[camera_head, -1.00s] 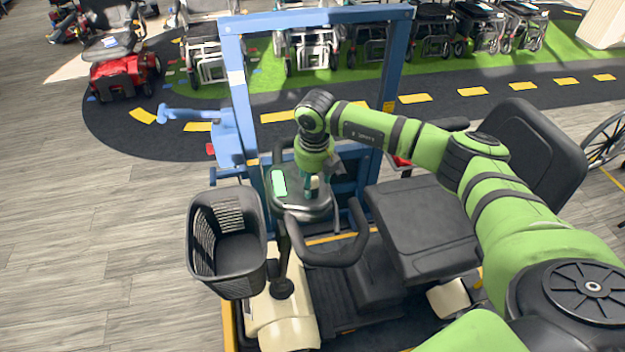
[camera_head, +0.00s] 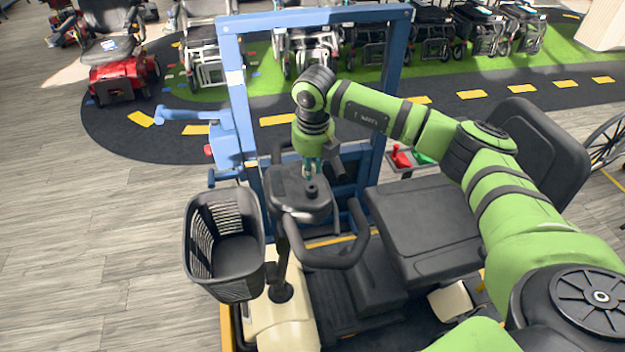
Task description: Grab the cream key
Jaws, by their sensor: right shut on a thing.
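My right gripper (camera_head: 313,172) points down over the dark console (camera_head: 288,192) of the cream scooter, just above a round black socket (camera_head: 311,190). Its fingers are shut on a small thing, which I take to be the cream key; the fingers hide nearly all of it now. The console shows no lit display. My left gripper is not in view.
A black basket (camera_head: 226,245) hangs left of the scooter's handlebar (camera_head: 335,250). The black seat (camera_head: 425,228) is at right. A blue frame (camera_head: 240,110) stands behind the console. Red and green items (camera_head: 401,157) lie on a small tray beyond the seat.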

